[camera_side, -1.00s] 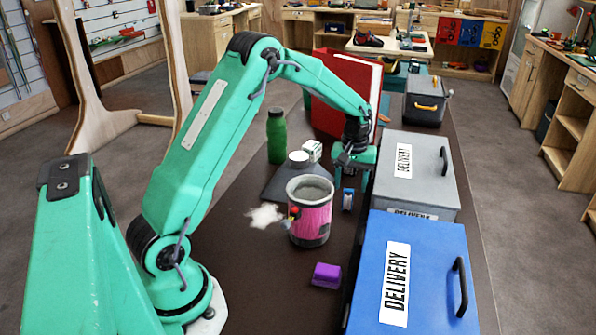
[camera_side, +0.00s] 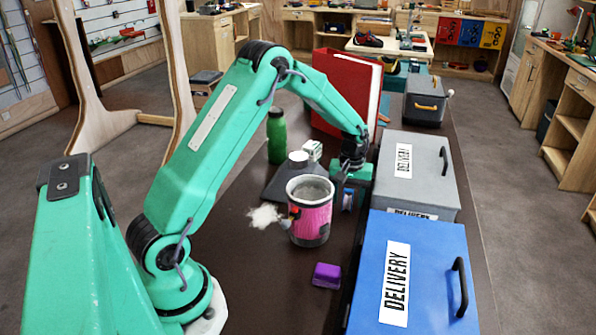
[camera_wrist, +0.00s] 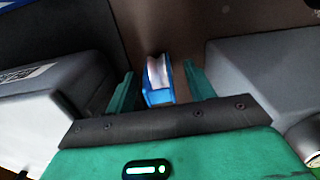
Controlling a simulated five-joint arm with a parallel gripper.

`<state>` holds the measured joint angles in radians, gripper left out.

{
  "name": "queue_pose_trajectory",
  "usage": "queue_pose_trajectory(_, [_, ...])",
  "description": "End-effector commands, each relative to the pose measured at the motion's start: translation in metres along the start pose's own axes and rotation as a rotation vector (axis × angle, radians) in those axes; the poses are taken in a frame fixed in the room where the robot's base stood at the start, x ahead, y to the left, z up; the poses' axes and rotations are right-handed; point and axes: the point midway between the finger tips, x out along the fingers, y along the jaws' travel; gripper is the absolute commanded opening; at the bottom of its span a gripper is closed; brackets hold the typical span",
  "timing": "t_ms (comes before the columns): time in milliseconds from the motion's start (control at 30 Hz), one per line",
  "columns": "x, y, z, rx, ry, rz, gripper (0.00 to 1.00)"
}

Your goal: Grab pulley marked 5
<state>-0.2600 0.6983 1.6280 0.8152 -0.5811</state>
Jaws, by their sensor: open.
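A small blue pulley (camera_side: 347,200) stands on the dark table between the pink can and the grey delivery box. In the wrist view the pulley (camera_wrist: 158,82) is blue with a pale groove and lies between my two green fingers. No number is readable on it. My gripper (camera_side: 349,193) is open and lowered over the pulley, one finger on each side. In the wrist view my gripper (camera_wrist: 161,88) shows a gap on both sides of the pulley, wider on the right.
The grey delivery box (camera_side: 424,165) stands close on the right, with a blue delivery box (camera_side: 430,265) in front. A pink can (camera_side: 311,218) stands at the left, near a purple block (camera_side: 326,275). A green bottle (camera_side: 276,138) and a red binder (camera_side: 348,80) are behind.

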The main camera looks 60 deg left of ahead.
Motion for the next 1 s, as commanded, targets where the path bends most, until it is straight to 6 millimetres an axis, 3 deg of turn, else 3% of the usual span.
queue_pose_trajectory(67, [0.0, 0.0, 0.0, 0.0, 0.0, 0.0, 0.52])
queue_pose_trajectory(300, [0.0, 0.0, 0.0, 0.0, 0.0, 0.0, 0.05])
queue_pose_trajectory(667, [-0.003, 0.0, 0.0, 0.0, 0.001, 0.001, 0.04])
queue_pose_trajectory(1000, [-0.039, 0.001, -0.001, 0.0, 0.004, 0.003, 0.04])
